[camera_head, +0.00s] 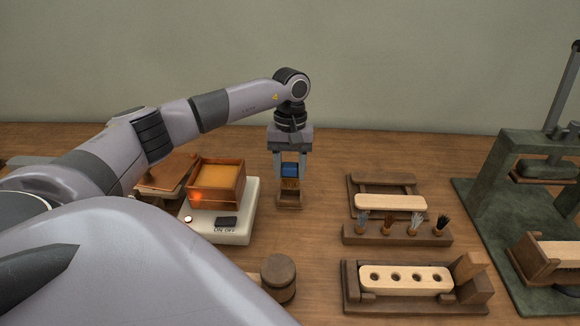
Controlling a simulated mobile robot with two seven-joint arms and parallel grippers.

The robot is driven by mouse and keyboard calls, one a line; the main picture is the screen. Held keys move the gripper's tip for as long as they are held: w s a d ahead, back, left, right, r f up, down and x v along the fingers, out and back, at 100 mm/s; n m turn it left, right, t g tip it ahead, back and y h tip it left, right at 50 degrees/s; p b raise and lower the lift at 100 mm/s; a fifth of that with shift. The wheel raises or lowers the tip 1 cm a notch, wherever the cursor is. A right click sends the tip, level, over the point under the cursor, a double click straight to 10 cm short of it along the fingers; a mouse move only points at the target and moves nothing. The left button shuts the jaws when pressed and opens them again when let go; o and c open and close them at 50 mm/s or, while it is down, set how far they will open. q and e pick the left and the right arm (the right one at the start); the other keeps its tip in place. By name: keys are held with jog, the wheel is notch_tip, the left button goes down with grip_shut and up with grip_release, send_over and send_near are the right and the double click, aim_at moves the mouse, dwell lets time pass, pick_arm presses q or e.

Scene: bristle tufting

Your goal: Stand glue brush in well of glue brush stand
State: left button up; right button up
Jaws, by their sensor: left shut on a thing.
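My left gripper (290,170) points straight down near the middle of the table, right of the glue pot. It is shut on the glue brush (290,171), whose blue part shows between the fingers with a tan lower end beneath. The small brown wooden glue brush stand (289,201) is directly below the gripper. The brush looks upright, its lower end at or just above the stand's top; I cannot tell whether it is inside the well. My right gripper is not in view.
A wooden box of glowing amber glue (216,170) stands on a white heater base (240,226) at left. A round wooden mallet-like piece (279,274) is in front. At right are a tuft rack (397,235), a drilled brush block (404,280) and a green press (505,222).

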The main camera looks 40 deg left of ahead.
aim_at(290, 184)
pick_arm(q)
jog(key=shift+f+b, duration=1.45)
jog(key=shift+f, duration=0.8)
jog(key=shift+f, duration=0.35)
jog(key=o, duration=1.4)
jog(key=shift+r, duration=0.15)
jog(key=shift+r+p, duration=2.25)
jog(key=shift+r, duration=1.15)
